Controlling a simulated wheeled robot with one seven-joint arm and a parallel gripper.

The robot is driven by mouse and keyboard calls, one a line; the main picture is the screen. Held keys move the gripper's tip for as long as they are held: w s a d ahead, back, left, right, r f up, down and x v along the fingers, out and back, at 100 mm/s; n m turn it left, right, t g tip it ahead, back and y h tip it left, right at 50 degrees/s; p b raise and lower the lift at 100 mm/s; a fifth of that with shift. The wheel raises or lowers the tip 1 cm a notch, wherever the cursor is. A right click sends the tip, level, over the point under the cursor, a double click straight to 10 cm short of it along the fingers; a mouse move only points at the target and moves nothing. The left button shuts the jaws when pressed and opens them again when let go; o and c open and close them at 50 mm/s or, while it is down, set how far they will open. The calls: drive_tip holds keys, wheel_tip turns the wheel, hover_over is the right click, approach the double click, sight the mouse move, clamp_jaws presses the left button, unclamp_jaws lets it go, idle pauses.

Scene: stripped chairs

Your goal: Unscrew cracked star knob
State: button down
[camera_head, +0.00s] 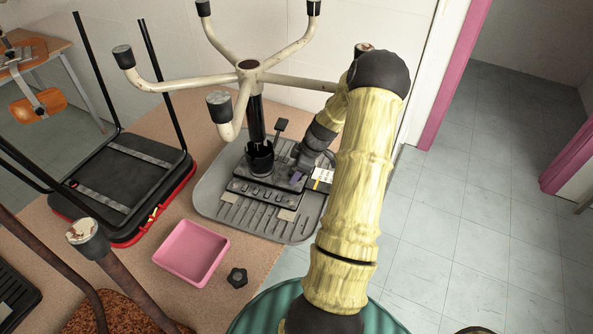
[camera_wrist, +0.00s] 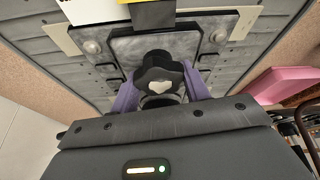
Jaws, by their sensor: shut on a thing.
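The star knob (camera_wrist: 160,68) is black with a pale patch on its face. It sits over a dark square plate (camera_wrist: 113,49) on the underside of an upturned grey chair seat (camera_head: 207,190). My gripper (camera_wrist: 160,88) has its two purple fingers on either side of the knob and is shut on it. In the head view my gripper (camera_head: 300,176) is low over the seat mechanism, right of the chair's column, and the knob is hidden there. I cannot make out a crack. Another black star knob (camera_head: 237,277) lies loose on the table.
An empty pink tray (camera_head: 165,259) stands in front of the seat and also shows in the wrist view (camera_wrist: 283,85). Another upturned black chair (camera_head: 128,178) lies to the left. Open floor is at the right.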

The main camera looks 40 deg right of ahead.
drive_tip(key=n+g+y+p, duration=0.1)
drive_tip(key=n, duration=0.3)
drive_tip(key=shift+n, duration=0.4)
drive_tip(key=shift+n+g, duration=0.5)
drive_tip(key=shift+n, duration=0.2)
drive_tip(key=shift+a, duration=0.1)
drive_tip(key=shift+y, duration=0.3)
drive_tip(key=n+g+p, duration=0.1)
drive_tip(key=n, duration=0.1)
drive_tip(key=shift+n, duration=0.3)
drive_tip(key=n+g, duration=0.1)
drive_tip(key=n, duration=0.2)
drive_tip(key=shift+p, duration=0.3)
drive_tip(key=shift+n+g, duration=0.5)
drive_tip(key=shift+n, duration=0.7)
